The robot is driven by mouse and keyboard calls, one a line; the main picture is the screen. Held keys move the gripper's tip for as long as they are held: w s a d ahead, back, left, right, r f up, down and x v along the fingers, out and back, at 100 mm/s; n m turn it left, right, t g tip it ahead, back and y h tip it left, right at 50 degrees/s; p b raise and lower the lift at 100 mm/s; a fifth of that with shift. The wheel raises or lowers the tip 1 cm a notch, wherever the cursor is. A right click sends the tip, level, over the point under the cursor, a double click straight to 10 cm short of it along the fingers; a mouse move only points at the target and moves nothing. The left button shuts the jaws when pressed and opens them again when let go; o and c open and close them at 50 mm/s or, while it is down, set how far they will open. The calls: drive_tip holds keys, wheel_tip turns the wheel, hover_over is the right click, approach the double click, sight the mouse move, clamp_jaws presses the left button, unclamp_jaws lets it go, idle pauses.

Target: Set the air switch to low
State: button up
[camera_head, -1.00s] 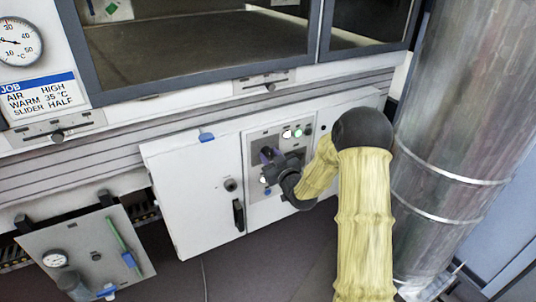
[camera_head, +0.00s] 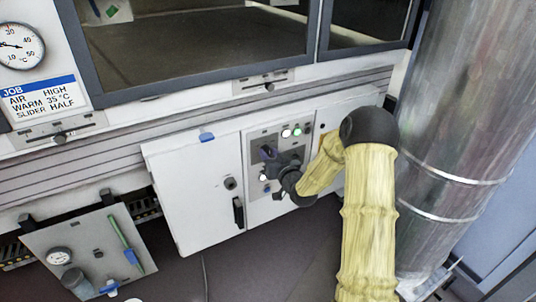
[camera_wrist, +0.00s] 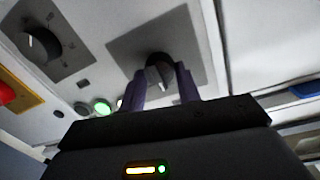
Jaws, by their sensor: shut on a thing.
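A dark round switch knob (camera_wrist: 160,72) with a pale pointer mark stands on a grey plate (camera_wrist: 127,46) in the wrist view. My gripper (camera_wrist: 163,84) has its two purple fingers on either side of this knob and is shut on it. In the head view my gripper (camera_head: 268,154) is at the upper left of the control panel (camera_head: 256,134) and hides most of the knob. I cannot read any setting labels around the knob, so its position is unclear.
A second dark knob (camera_wrist: 38,45), a green-lit button (camera_wrist: 102,107) and a red control (camera_wrist: 5,92) are nearby. A white cabinet door (camera_head: 195,190) with a black handle is left of the panel. A metal duct (camera_head: 460,130) stands right.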

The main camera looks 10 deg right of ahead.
drive_tip(key=o, duration=1)
drive_tip(key=shift+a, duration=0.15)
drive_tip(key=shift+s, duration=0.1)
drive_tip(key=p+v, duration=0.4)
drive_tip(key=v, duration=1.3)
drive_tip(key=shift+s, duration=0.2)
